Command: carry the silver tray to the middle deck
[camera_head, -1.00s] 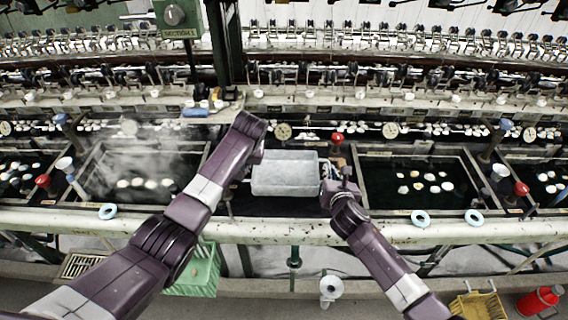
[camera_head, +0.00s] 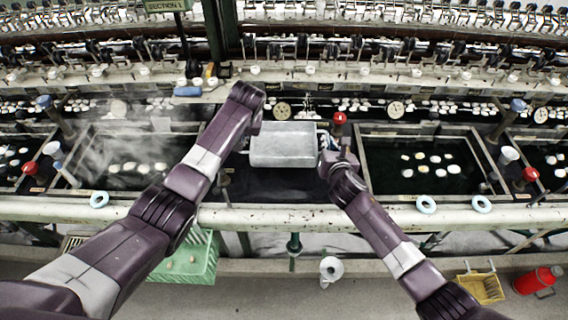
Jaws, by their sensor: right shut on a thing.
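The silver tray (camera_head: 285,146) is a shallow grey rectangular pan, level and apparently empty, over the dark gap between two basins. My right gripper (camera_head: 326,148) is shut on the tray's right edge. My left arm reaches the tray's left side; its fingers are mostly hidden behind its own wrist, so their state cannot be told. A dark surface (camera_head: 275,187) shows below the tray between the basins; I cannot tell whether it is the middle deck.
Steaming left basin (camera_head: 88,175) and dark right basin (camera_head: 470,165) hold pale cocoons. A long pale front beam (camera_head: 290,217) carries blue rings (camera_head: 426,204). A red-topped knob (camera_head: 339,118) stands close behind the tray's right corner. Below are a green crate (camera_head: 190,265) and yellow basket (camera_head: 480,287).

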